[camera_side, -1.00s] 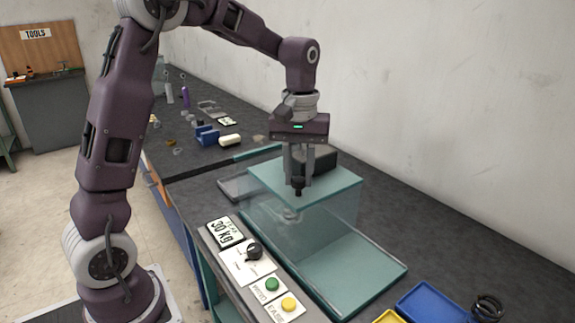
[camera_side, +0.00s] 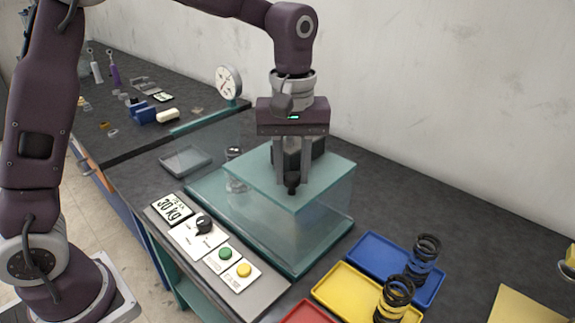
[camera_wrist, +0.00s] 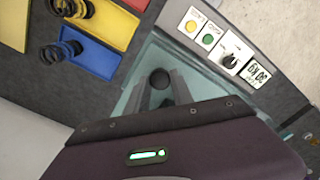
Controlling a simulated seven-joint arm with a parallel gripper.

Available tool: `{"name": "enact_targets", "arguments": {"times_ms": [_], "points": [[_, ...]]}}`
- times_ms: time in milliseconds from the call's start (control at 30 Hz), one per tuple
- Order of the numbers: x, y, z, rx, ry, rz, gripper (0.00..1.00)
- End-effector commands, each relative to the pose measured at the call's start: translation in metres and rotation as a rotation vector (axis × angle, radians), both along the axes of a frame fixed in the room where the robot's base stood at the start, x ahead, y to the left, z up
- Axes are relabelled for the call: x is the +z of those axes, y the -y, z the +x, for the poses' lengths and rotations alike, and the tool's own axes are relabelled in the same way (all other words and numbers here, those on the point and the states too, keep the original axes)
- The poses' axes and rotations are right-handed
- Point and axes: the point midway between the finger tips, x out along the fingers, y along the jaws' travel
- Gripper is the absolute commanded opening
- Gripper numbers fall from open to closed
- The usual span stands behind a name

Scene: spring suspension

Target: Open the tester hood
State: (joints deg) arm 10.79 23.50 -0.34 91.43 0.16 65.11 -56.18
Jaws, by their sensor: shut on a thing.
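The tester hood (camera_side: 325,205) is a clear greenish glass box on the teal tester base (camera_side: 207,192). In the side view it sits over the right part of the base, and the left part is uncovered. A black knob (camera_side: 293,189) stands at the hood's top; it also shows in the wrist view (camera_wrist: 160,77). My gripper (camera_side: 292,180) points down with its fingers shut around the knob; the fingers show on both sides of it in the wrist view (camera_wrist: 161,84). A small metal fitting (camera_side: 236,178) stands beside the hood's left side.
A control panel (camera_side: 190,238) with dial, green and yellow buttons and a "30 kg" display lies in front. Blue (camera_side: 365,250) and yellow (camera_side: 340,285) trays with black springs, and a red tray (camera_side: 305,314), stand to the right. A dial gauge (camera_side: 229,82) stands behind.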

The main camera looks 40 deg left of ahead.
Motion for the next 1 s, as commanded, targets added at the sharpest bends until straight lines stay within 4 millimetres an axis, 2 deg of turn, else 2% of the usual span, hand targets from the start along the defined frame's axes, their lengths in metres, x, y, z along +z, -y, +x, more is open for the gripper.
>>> {"name": "enact_targets", "arguments": {"times_ms": [133, 167, 233, 267, 567, 833, 1000], "points": [[0.001, 0.0, 0.001, 0.0, 0.004, -0.002, 0.0], [0.001, 0.0, 0.001, 0.0, 0.004, -0.002, 0.34], [0.001, 0.0, 0.001, 0.0, 0.003, -0.001, 0.48], [0.001, 0.0, 0.001, 0.0, 0.003, -0.001, 0.5], [0.002, 0.0, 0.001, 0.0, 0.002, -0.001, 0.5], [0.053, 0.0, 0.001, -0.001, 0.007, -0.001, 0.5], [0.071, 0.0, 0.001, 0.0, 0.003, -0.001, 0.5]]}}
